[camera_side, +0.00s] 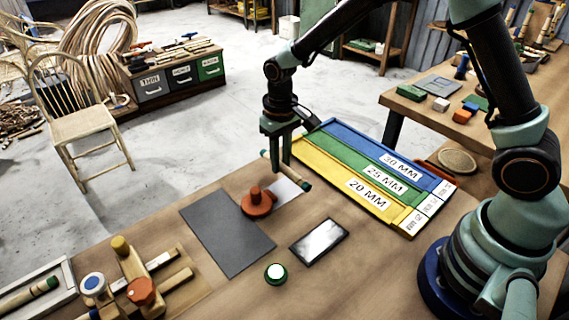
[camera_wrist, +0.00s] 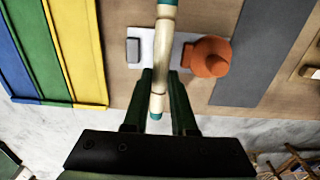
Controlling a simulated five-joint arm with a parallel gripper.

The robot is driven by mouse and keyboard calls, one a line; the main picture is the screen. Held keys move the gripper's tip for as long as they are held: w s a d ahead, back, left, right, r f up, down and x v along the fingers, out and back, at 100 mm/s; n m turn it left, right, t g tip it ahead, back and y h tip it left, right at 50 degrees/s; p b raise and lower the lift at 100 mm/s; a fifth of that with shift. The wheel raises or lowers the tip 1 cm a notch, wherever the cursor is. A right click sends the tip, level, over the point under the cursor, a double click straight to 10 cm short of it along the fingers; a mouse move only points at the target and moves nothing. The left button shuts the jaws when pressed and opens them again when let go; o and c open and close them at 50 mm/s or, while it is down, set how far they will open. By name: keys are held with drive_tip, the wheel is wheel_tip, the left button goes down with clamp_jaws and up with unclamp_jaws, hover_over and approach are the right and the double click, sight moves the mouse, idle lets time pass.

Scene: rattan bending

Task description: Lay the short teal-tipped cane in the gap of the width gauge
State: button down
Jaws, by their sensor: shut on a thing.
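The short cane (camera_wrist: 161,60) is pale with teal ends, and my gripper (camera_wrist: 161,82) is shut on it. In the side view the cane's teal tip (camera_side: 306,186) shows to the right of my gripper (camera_side: 281,166), and the cane looks held above the bench. What looks like the width gauge is a white plate (camera_wrist: 187,41) with a grey block (camera_wrist: 133,50) and an orange knobbed piece (camera_wrist: 207,57). In the wrist view the cane crosses over the space between them. The gauge (camera_side: 284,195) is partly hidden in the side view; its grey block is not clear there.
A tray of blue, green and yellow lanes (camera_side: 365,175) stands close behind, to the right. A dark mat (camera_side: 228,235), a framed pane (camera_side: 319,241) and a green-white button (camera_side: 276,273) lie in front. A wooden jig (camera_side: 135,285) is at lower left.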

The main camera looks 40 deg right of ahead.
drive_tip(key=shift+f, duration=2.3)
drive_tip(key=c, duration=0.6)
unclamp_jaws()
drive_tip(key=shift+c, duration=0.2)
wheel_tip(320, 180, up, 11)
drive_tip(key=shift+r, duration=0.55)
